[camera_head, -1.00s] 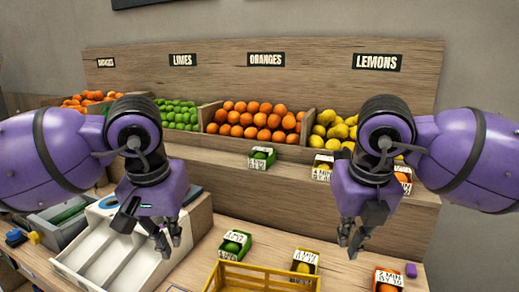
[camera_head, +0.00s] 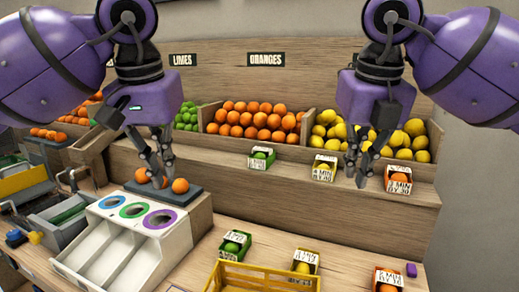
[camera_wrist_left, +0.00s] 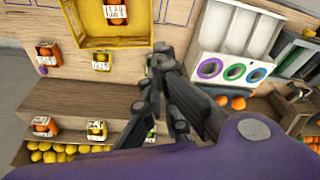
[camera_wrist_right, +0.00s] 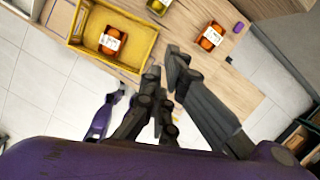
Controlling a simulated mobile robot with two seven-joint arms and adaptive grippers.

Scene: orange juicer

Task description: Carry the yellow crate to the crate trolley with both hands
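The yellow crate (camera_head: 268,270) is at the bottom edge of the head view on the wooden counter, partly cut off. It also shows at the top of the left wrist view (camera_wrist_left: 96,42) and upper left of the right wrist view (camera_wrist_right: 100,57), with a labelled orange box inside. My left gripper (camera_head: 161,182) is raised in front of the back shelf, left of the crate, fingers apart and empty. My right gripper (camera_head: 358,180) is raised to the crate's right, fingers apart and empty. Neither touches the crate. I cannot make out a crate trolley.
A white sorter with coloured rings (camera_head: 118,240) stands left of the crate. A dark tray of oranges (camera_head: 180,198) is behind it. Small labelled boxes, one green (camera_head: 234,243) and one yellow (camera_head: 305,261), stand behind the crate. Fruit bins (camera_head: 255,120) line the back.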

